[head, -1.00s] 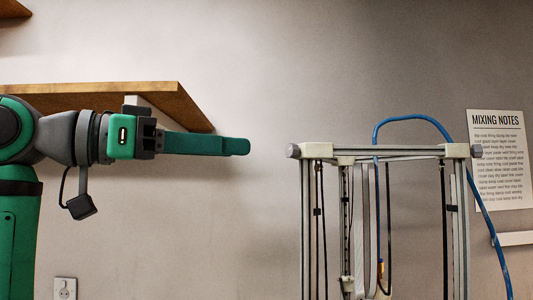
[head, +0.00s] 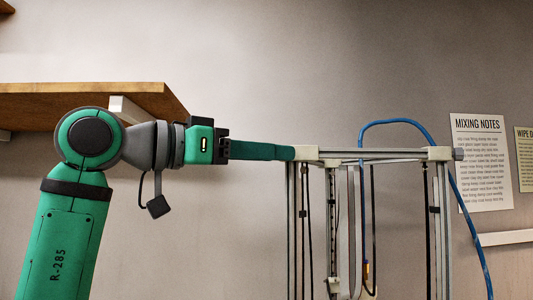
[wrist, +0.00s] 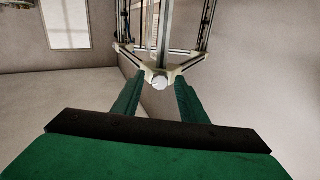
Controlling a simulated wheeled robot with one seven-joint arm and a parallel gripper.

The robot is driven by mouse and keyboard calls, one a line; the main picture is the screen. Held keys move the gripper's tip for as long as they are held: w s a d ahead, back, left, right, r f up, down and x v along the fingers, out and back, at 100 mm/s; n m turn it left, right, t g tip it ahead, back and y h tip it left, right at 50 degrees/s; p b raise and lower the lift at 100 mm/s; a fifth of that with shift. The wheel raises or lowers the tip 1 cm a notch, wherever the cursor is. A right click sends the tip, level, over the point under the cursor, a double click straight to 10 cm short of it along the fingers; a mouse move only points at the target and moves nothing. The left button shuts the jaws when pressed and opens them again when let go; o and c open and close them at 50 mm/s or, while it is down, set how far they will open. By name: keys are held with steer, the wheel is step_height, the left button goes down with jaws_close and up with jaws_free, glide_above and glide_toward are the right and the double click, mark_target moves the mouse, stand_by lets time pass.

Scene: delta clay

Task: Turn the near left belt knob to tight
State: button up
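The near left belt knob (wrist: 160,82) is a small pale round knob at a top corner of the frame of the delta machine (head: 305,152). In the wrist view it sits between the fingertips of my gripper (wrist: 159,85). The green fingers are apart, one on each side of the knob, with a gap visible on both sides. In the head view my gripper (head: 290,153) reaches level from the left to this corner, and its fingers hide the knob. Another grey knob (head: 459,154) is on the right corner.
A blue hose (head: 400,121) arches over the machine's top and down its right side. A wooden shelf (head: 80,90) is on the wall behind my arm. A mixing notes sheet (head: 480,165) hangs at right.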

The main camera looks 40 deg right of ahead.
steer(key=shift+c, duration=0.6)
jaws_close()
steer(key=shift+m, duration=8.1)
